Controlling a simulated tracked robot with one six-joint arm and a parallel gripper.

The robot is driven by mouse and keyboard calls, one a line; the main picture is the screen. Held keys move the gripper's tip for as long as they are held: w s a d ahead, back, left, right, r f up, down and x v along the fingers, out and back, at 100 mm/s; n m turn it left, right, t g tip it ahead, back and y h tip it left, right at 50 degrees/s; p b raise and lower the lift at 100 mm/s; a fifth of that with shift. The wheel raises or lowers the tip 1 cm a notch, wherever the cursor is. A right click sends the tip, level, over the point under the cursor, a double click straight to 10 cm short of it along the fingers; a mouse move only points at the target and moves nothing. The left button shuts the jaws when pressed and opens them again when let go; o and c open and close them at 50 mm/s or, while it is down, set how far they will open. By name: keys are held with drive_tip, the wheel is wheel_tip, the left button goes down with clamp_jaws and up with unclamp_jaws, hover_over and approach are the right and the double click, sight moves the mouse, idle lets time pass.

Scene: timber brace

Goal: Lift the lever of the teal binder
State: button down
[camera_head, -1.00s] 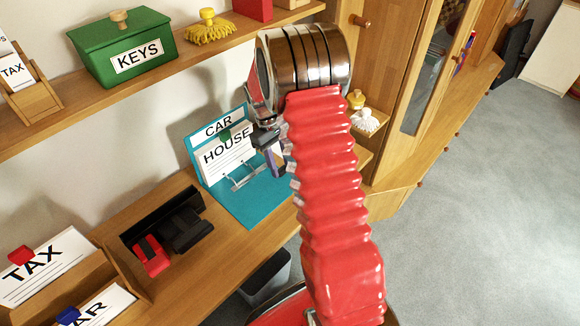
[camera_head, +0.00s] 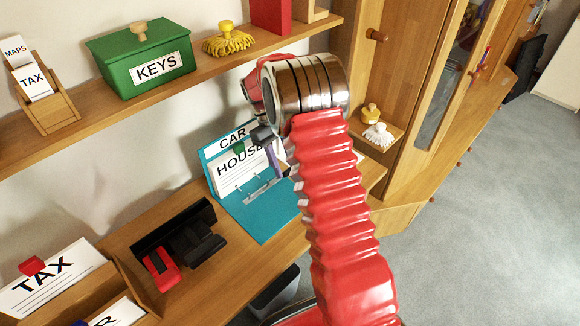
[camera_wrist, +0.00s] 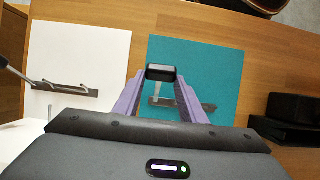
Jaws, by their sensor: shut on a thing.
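The teal binder (camera_head: 262,215) lies open on the wooden desk, its label side leaning up with CAR and HOUSE sheets. In the wrist view its bare teal side (camera_wrist: 215,65) is on the right and a white sheet (camera_wrist: 85,50) on the left. A lever with a black tip (camera_wrist: 161,73) and pale shaft rises from a metal plate on the teal side. My gripper (camera_wrist: 160,78) has its purple fingers on both sides of the black tip, shut on it. In the head view my gripper (camera_head: 275,160) is over the binder, partly hidden by my arm.
Metal rings (camera_wrist: 65,88) show over the white sheet. A black and red hole punch (camera_head: 180,245) stands left of the binder. A shelf above holds a green KEYS box (camera_head: 140,58) and a yellow brush (camera_head: 228,40). A cabinet (camera_head: 400,90) stands on the right.

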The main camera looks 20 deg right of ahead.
drive_tip(key=shift+w+a+r, duration=0.1)
drive_tip(key=shift+w+a, duration=0.4)
drive_tip(key=shift+w, duration=0.4)
drive_tip(key=c, duration=1.1)
unclamp_jaws()
drive_tip(key=shift+d, duration=0.1)
drive_tip(key=shift+r, duration=0.1)
